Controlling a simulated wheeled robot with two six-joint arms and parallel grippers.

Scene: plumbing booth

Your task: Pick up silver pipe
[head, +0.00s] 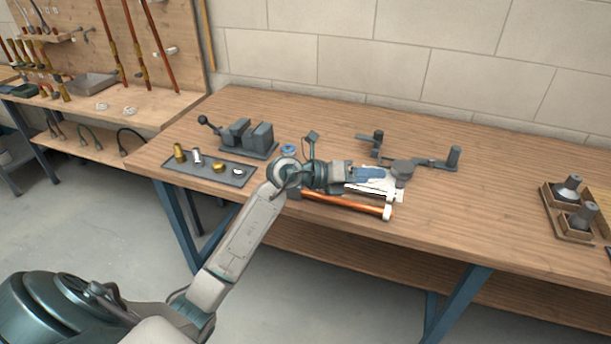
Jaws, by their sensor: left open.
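My left gripper (374,181) is open and reaches right over the middle of the workbench. A pale silver-white pipe (378,194) lies under and beside its fingers, behind the copper pipe (345,203). The gripper and wrist hide much of the silver pipe, and I cannot tell whether the fingers touch it. The copper pipe lies along the bench with a white end piece (388,212) at its right. My right gripper is out of view.
A grey vise (248,137) stands behind a dark tray (228,177) of small brass and silver fittings. A dark bending tool (432,161) lies behind the gripper. A wooden holder (567,232) with grey fittings sits at right. The bench between is clear.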

